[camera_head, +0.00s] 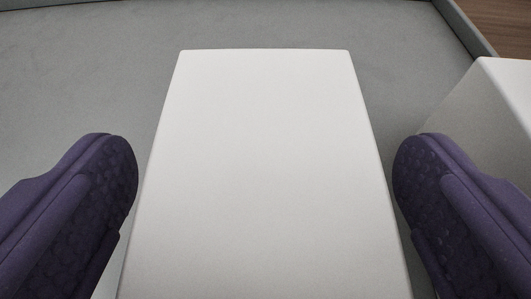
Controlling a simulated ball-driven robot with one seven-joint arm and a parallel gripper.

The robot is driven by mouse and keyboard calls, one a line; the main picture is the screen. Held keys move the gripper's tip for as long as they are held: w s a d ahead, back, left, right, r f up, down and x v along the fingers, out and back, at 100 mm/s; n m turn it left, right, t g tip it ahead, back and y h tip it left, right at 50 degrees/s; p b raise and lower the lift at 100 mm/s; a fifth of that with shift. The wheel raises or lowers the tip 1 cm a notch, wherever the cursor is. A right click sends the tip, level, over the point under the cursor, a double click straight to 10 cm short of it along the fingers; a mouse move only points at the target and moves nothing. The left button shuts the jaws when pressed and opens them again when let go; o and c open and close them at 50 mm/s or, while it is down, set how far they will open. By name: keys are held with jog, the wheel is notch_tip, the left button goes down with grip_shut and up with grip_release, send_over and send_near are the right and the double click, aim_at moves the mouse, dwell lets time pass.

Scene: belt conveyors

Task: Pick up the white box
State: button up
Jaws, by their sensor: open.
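A white box (262,165) fills the middle of the head camera view, its flat top facing the camera and its near end cut off by the bottom edge. My gripper (265,180) is open, with one purple finger on the left of the box and one on the right. The left finger is close to the box's left side and the right finger is close to its right side. I cannot tell whether either finger touches the box.
A second white box (490,110) stands at the right edge, close behind the right finger. The grey surface (80,80) under the boxes is bare at the left and beyond the box. A raised rim (465,27) and brown floor (507,22) show at the top right.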

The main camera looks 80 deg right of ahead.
jog(key=shift+d+f, duration=0.1)
jog(key=shift+d, duration=0.1)
jog(key=c, duration=1.3)
